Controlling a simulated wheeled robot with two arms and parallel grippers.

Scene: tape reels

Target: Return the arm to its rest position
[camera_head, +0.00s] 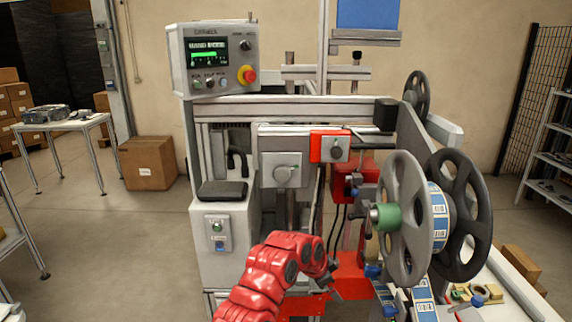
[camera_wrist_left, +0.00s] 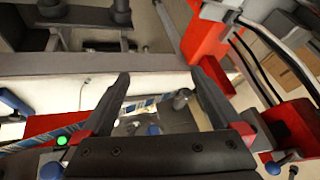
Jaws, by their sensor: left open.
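My left arm (camera_head: 265,280) is red and reaches in from the bottom of the head view, in front of the labelling machine (camera_head: 225,250). A pale machine edge and red machine parts (camera_wrist_left: 207,40) lie beyond the fingertips. My right arm and gripper are not in view.
A large grey reel (camera_head: 404,245) with a green hub and label tape stands right of my arm. A control box (camera_head: 212,60) with a red stop button is above left. Rolls lie on the white table (camera_head: 510,285) at lower right.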

